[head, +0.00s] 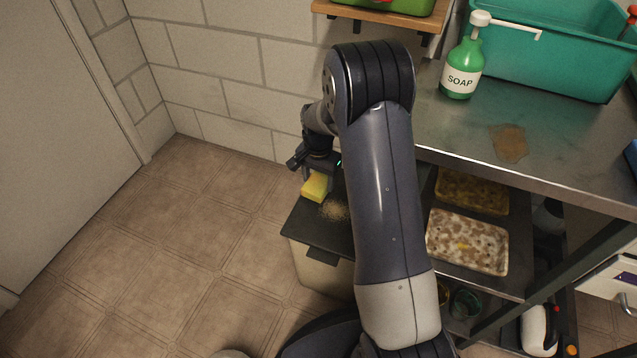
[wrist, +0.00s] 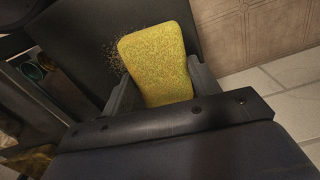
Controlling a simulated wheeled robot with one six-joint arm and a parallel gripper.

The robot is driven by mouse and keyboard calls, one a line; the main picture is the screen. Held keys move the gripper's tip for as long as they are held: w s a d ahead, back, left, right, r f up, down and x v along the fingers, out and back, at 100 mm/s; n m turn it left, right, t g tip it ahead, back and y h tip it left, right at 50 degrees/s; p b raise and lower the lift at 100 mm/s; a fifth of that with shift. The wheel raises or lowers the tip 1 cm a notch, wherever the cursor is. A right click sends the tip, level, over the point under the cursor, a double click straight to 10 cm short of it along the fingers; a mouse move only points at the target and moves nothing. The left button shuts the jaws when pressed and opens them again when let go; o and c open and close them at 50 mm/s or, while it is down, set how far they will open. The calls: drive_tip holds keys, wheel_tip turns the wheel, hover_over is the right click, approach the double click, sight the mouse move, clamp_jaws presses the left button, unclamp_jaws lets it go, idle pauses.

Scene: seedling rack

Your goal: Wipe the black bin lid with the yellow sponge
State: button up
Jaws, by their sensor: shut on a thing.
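My gripper (head: 310,174) is shut on the yellow sponge (head: 315,188). In the wrist view the sponge (wrist: 157,62) sits between the two fingers of my gripper (wrist: 155,85). The black bin lid (head: 306,219) lies flat on a pale bin at floor level. It also shows in the wrist view (wrist: 80,45), behind the sponge. A patch of brown crumbs (head: 334,210) lies on the lid, just right of the sponge. The sponge is over the lid's far left part; I cannot tell whether it touches the lid. My arm hides the lid's right part.
A metal table (head: 455,130) at the right holds a green soap bottle (head: 461,75), a teal tub (head: 540,65) and a brown stain (head: 509,142). Dirty trays (head: 467,241) lie on the shelf below. A tiled wall (head: 225,65) stands behind. The floor (head: 160,260) at left is clear.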

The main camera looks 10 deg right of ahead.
drive_tip(key=shift+f+b, duration=2.1)
drive_tip(key=shift+f, duration=0.85)
drive_tip(key=shift+f+b, duration=0.55)
drive_tip(key=shift+f, duration=0.45)
